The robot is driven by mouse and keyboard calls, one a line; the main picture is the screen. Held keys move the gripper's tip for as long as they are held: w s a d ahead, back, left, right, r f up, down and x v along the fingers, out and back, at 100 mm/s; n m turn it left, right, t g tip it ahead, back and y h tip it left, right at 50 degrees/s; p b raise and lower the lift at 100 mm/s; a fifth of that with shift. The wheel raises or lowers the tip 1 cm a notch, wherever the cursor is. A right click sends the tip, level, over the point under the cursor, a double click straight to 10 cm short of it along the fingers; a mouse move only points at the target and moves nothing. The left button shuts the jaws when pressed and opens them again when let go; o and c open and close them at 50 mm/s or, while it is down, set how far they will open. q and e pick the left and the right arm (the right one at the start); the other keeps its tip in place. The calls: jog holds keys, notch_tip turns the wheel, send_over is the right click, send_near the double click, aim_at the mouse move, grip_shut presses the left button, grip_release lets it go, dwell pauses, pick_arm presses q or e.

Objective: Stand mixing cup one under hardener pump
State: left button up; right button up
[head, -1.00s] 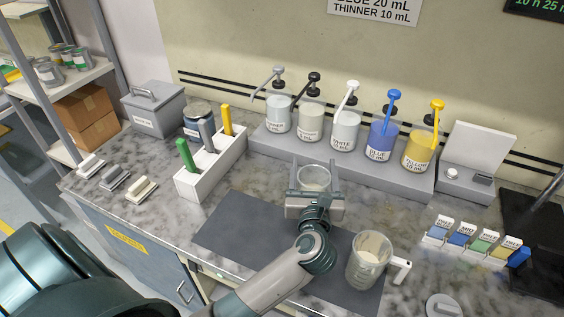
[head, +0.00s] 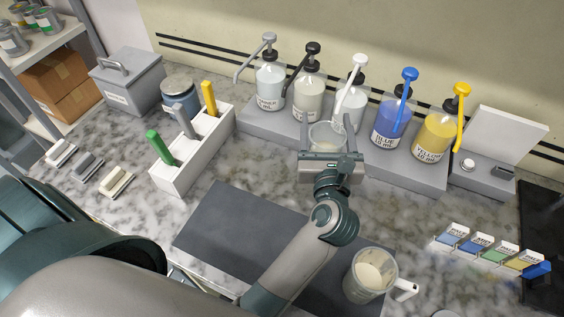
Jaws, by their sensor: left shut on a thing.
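My left gripper (head: 331,158) is shut on a clear mixing cup (head: 324,137), held upright in front of the pump row. The cup's rim is close to the down-bent spout of the white-headed pump (head: 355,72); I cannot tell whether the spout is over it. The cup hides part of that bottle. The black-headed pump (head: 312,62) stands to its left; its label is too small to read, so I cannot confirm which pump is the hardener. Its spout points left, away from the cup. My right gripper is not in view.
Grey-headed (head: 268,52), blue (head: 404,88) and yellow (head: 456,105) pumps share the grey stand (head: 390,168). A handled jug (head: 370,278) with cream contents stands near the dark mat (head: 235,235). A white rack (head: 185,170) with coloured handles stands left.

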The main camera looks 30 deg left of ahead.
pick_arm(q)
jog(key=shift+a+f, duration=0.2)
jog(key=shift+a, duration=0.25)
jog(key=w+a+f+p, duration=0.1)
jog(key=a+f+p, duration=0.2)
jog(key=a+f, duration=0.3)
jog(key=a, duration=0.4)
jog(key=shift+w+a+f+p, duration=0.3)
jog(key=shift+a+p, duration=0.05)
jog(key=shift+p, duration=0.05)
jog(key=shift+f+p, duration=0.4)
jog(key=shift+f, duration=1.6)
